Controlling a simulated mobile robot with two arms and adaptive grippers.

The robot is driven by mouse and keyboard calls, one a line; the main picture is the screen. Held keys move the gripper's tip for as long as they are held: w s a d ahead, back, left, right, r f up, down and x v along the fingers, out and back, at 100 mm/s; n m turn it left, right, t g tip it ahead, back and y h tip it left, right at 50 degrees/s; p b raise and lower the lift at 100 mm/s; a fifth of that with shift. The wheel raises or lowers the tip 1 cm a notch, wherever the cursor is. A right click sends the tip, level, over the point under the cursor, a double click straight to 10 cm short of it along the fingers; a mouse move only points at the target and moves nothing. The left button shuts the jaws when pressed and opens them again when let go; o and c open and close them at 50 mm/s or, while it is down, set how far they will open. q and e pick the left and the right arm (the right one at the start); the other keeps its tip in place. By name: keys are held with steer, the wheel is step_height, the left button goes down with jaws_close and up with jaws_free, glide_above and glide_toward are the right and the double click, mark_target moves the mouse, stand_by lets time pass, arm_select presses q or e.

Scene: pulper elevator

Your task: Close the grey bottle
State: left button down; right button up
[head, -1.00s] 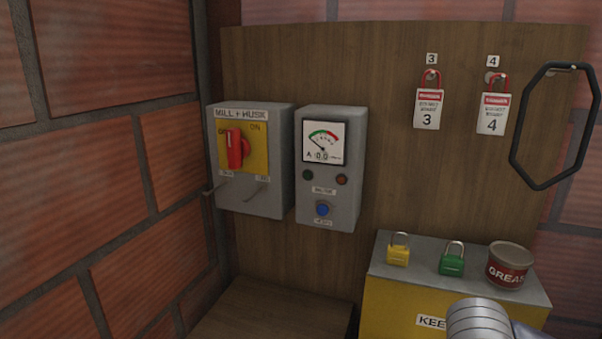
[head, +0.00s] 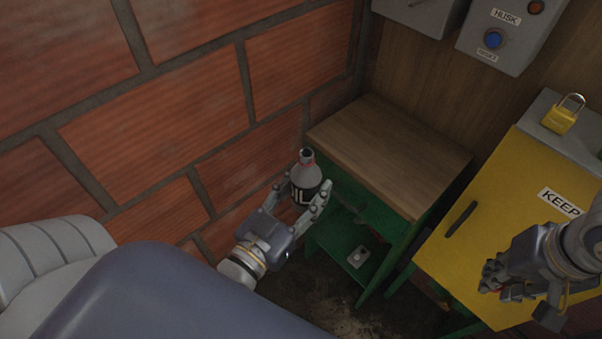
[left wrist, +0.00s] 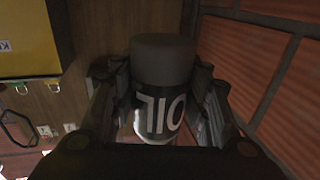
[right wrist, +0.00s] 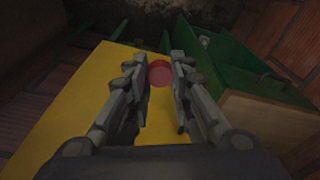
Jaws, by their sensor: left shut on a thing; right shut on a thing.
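A grey bottle (head: 304,180) with a black label marked OIL stands roughly upright in my left gripper (head: 300,200), beside the wooden bench top. Its narrow neck looks dark and uncapped at the top. In the left wrist view, the bottle (left wrist: 162,62) appears upside down, with both fingers along its sides. My right gripper (head: 492,282) is at the right, in front of the yellow cabinet. In the right wrist view, a round red cap (right wrist: 159,73) sits between the fingertips of my right gripper (right wrist: 159,72). The cap is hidden in the head view.
A green bench with a wooden top (head: 390,155) stands behind the bottle. A brick wall (head: 160,120) is close on the left. A yellow cabinet (head: 500,200) with a yellow padlock (head: 563,114) on top is at right. Grey control boxes (head: 497,40) hang above.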

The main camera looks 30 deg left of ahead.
arm_select(q)
steer(key=w+d+m+g+h, duration=0.4)
steer(key=w+d+m+h, duration=0.1)
steer(key=d+h, duration=0.4)
steer(key=d+r+m, duration=0.1)
steer(key=d, duration=0.1)
steer(key=shift+d+m+h, duration=0.3)
steer(key=shift+d+h, duration=0.05)
steer(key=shift+h, duration=0.05)
steer(key=shift+f, duration=0.1)
arm_select(e)
steer(key=shift+a, duration=0.1)
steer(key=w+a+r, duration=0.3)
steer(key=a+r, duration=0.2)
steer(key=a, duration=0.1)
steer(key=w+a+r+n, duration=0.1)
steer(key=w+a+r, duration=0.2)
steer(key=a, duration=0.3)
steer(key=shift+w+a+r, duration=0.25)
steer(key=shift+a+r, duration=0.1)
steer(key=shift+r, duration=0.55)
steer(key=a+r, duration=1)
steer(key=shift+s+a+r, duration=0.15)
steer(key=shift+s+a, duration=0.1)
steer(key=shift+a, duration=0.05)
steer(key=shift+s+a+r, duration=0.15)
steer(key=shift+a+r, duration=0.15)
steer(key=shift+r, duration=0.05)
steer(key=shift+f, duration=2.05)
